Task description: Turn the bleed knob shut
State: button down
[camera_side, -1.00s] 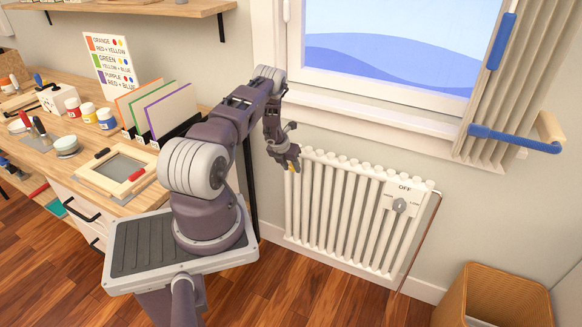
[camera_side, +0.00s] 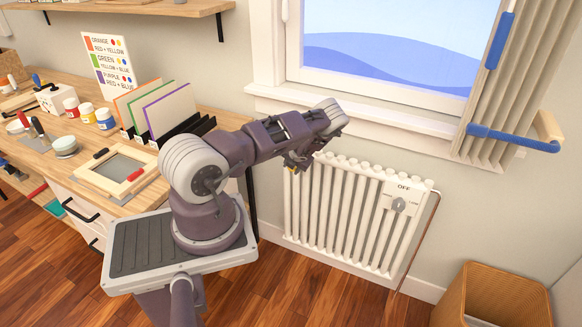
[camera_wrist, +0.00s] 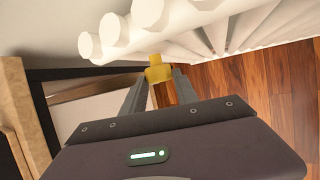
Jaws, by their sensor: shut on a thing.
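The bleed knob (camera_wrist: 158,73) is a small yellow fitting at the upper left end of the white radiator (camera_side: 330,205). In the wrist view it sits between the fingertips of my gripper (camera_wrist: 160,80), which is shut on it. In the side view my gripper (camera_side: 292,166) reaches down to the radiator's left end, and my forearm largely hides the knob. How far the knob is turned cannot be told.
The window sill (camera_side: 360,118) runs close above my forearm. A workbench (camera_side: 125,210) stands to the left, and a wicker basket (camera_side: 490,295) at lower right.

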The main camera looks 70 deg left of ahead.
jog(key=g+y, duration=0.1)
jog(key=m+g+y, duration=0.1)
jog(key=y, duration=0.1)
jog(key=g+y, duration=0.1)
jog(key=shift+w+d+f+g+y, duration=0.25)
jog(key=shift+f+g+y, duration=0.05)
jog(key=shift+f+g, duration=0.1)
dwell(0.4)
jog(key=c, duration=0.9)
grip_release()
jog(key=shift+c, duration=0.2)
jog(key=shift+r, duration=0.1)
jog(key=v, duration=0.7)
jog(key=shift+d, duration=0.1)
